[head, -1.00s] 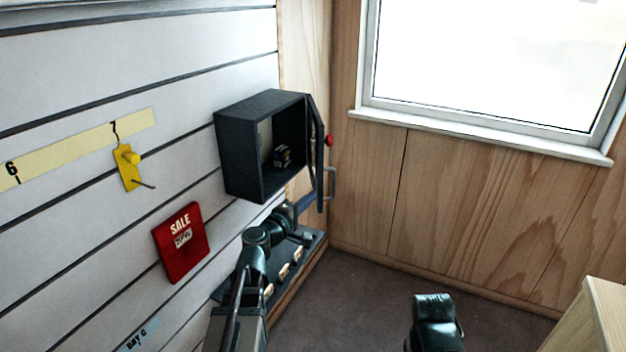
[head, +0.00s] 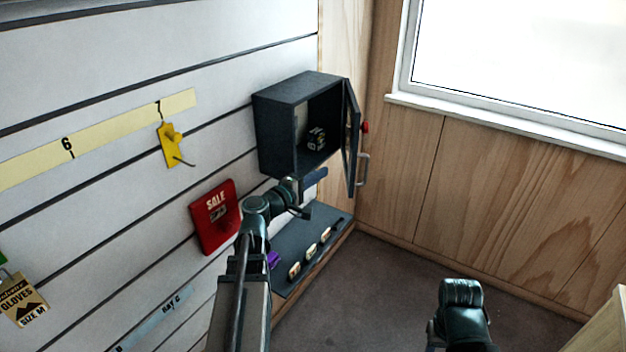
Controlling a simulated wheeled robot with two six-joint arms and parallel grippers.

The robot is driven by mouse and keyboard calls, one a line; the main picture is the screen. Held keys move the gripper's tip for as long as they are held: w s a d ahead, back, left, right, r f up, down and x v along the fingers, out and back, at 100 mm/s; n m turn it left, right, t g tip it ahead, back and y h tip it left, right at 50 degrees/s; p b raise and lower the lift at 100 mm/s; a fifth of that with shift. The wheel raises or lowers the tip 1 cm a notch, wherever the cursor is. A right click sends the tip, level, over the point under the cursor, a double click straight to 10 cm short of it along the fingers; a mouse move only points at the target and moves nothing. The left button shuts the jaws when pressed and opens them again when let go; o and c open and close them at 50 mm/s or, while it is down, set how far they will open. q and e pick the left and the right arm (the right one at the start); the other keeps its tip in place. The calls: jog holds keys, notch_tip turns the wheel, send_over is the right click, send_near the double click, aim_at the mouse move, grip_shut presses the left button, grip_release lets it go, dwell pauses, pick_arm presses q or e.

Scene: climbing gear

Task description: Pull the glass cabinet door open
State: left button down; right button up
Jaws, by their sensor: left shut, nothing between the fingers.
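The dark grey cabinet (head: 284,133) hangs on the slatted wall, its front facing right. Its glass door (head: 351,140) stands swung out from the opening, so the inside shows. The door has a pale bar handle (head: 363,170) and a red knob (head: 365,127) on its outer side. My left gripper (head: 314,179) is shut and empty just below the cabinet's lower front edge in the picture, left of the door and apart from the handle. Of my right arm only a dark link shows at the bottom; its gripper is out of view.
A red SALE sign (head: 215,217) and a yellow tag (head: 169,146) hang on the wall to the left. Open floor (head: 395,285) lies to the right.

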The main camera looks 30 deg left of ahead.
aim_at(351, 164)
pick_arm(q)
jog(key=w+d, duration=0.1)
jog(key=w, duration=0.1)
jog(key=w+d, duration=0.2)
jog(key=w, duration=0.1)
jog(key=shift+w+d, duration=0.25)
jog(key=shift+w, duration=0.05)
jog(key=shift+w+d, duration=0.3)
jog(key=shift+d, duration=0.3)
